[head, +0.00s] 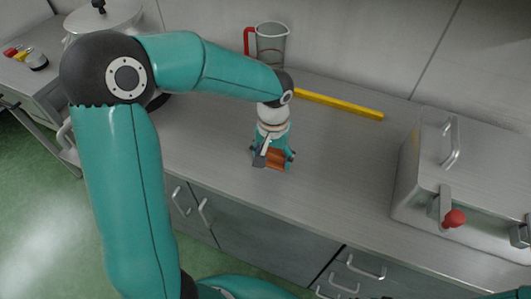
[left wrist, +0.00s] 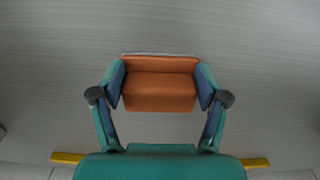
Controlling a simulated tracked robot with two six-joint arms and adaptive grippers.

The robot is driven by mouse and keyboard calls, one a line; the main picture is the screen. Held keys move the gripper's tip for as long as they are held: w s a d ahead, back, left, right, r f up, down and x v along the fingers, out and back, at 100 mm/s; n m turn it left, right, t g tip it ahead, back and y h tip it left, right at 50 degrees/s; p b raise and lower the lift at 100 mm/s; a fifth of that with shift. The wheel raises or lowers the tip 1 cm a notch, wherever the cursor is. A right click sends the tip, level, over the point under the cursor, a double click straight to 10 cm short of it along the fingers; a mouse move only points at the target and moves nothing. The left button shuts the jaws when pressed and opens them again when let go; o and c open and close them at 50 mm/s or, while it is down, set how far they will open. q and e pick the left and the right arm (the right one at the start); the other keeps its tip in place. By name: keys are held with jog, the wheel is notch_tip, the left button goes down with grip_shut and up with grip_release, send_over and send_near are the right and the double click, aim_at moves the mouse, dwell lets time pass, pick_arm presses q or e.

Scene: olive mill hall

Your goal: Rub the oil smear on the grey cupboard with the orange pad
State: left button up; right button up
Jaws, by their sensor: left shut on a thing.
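My left gripper (head: 273,156) is shut on the orange pad (head: 275,160) and holds it over the worktop, near its front edge. In the left wrist view the orange pad (left wrist: 160,88) sits between the two fingers of the left gripper (left wrist: 160,80). Whether the pad touches the worktop I cannot tell. The grey cupboard (head: 258,240) is below the worktop, with handled doors on its front. I see no oil smear in either view. My right gripper is not in view.
A clear jug with a red handle (head: 271,45) stands at the back. A yellow bar (head: 340,104) lies behind the gripper. A metal box with a red knob (head: 470,178) stands at the right. A lidded pot (head: 103,17) stands back left. The worktop (head: 335,160) right of the pad is clear.

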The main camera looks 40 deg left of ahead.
aim_at(283, 166)
pick_arm(q)
jog(key=shift+w+d+f+b, duration=0.1)
jog(key=shift+w+d+b, duration=0.05)
jog(key=shift+d, duration=0.65)
jog(key=shift+w+d+b, duration=0.15)
jog(key=shift+d, duration=0.6)
jog(key=shift+w+d+r, duration=0.1)
jog(key=shift+d+r, duration=0.15)
jog(key=shift+w+r+p, duration=0.1)
jog(key=shift+r+p, duration=0.55)
jog(key=shift+r, duration=0.15)
jog(key=shift+s+r+p, duration=0.2)
jog(key=shift+r+p, duration=0.6)
jog(key=shift+r, duration=0.4)
jog(key=shift+w+r+p, duration=0.1)
jog(key=shift+r+p, duration=0.45)
jog(key=shift+r, duration=0.15)
jog(key=shift+r+p, duration=0.8)
jog(key=shift+r, duration=0.3)
